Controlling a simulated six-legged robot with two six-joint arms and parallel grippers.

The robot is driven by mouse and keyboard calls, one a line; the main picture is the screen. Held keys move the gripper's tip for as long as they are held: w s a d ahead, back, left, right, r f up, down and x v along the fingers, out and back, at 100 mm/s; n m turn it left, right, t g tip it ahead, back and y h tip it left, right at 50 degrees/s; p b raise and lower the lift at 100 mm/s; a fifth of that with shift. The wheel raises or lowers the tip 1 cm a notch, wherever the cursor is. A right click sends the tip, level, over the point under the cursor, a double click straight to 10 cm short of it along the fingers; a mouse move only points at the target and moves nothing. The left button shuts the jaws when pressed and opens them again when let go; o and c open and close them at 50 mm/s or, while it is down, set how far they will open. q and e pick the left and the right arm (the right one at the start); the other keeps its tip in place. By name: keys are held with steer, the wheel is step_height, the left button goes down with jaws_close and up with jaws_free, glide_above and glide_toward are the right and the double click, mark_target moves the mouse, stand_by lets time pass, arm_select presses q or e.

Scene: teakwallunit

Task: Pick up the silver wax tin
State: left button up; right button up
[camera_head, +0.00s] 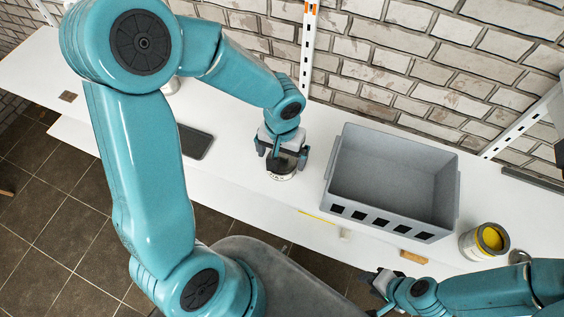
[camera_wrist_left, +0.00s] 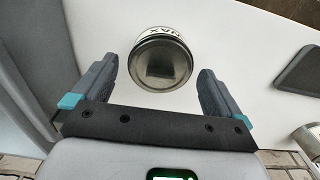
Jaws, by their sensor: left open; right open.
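The silver wax tin (camera_wrist_left: 161,60) stands on the white shelf, with part of a "WAX" label showing on its side in the left wrist view. In the head view the tin (camera_head: 281,171) is partly hidden by my left gripper. My left gripper (camera_head: 286,157) is directly above it, pointing down, with its fingers spread. In the left wrist view the fingers of the left gripper (camera_wrist_left: 157,88) are open on either side of the tin's near part, with visible gaps and nothing held. My right gripper (camera_head: 377,283) is open and empty at the lower right, away from the tin.
A grey crate (camera_head: 337,142) stands right of the tin. An open yellow paint can (camera_head: 470,246) is further right. A dark flat slab (camera_head: 194,141) lies left of the tin. A small wooden block (camera_head: 413,257) lies near the front edge. A brick wall (camera_head: 400,60) is behind.

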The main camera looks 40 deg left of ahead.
arm_select(q)
steer(key=f, duration=0.4)
steer(key=shift+w+a, duration=0.15)
steer(key=shift+a, duration=0.05)
steer(key=shift+d, duration=0.1)
steer(key=c, duration=0.9)
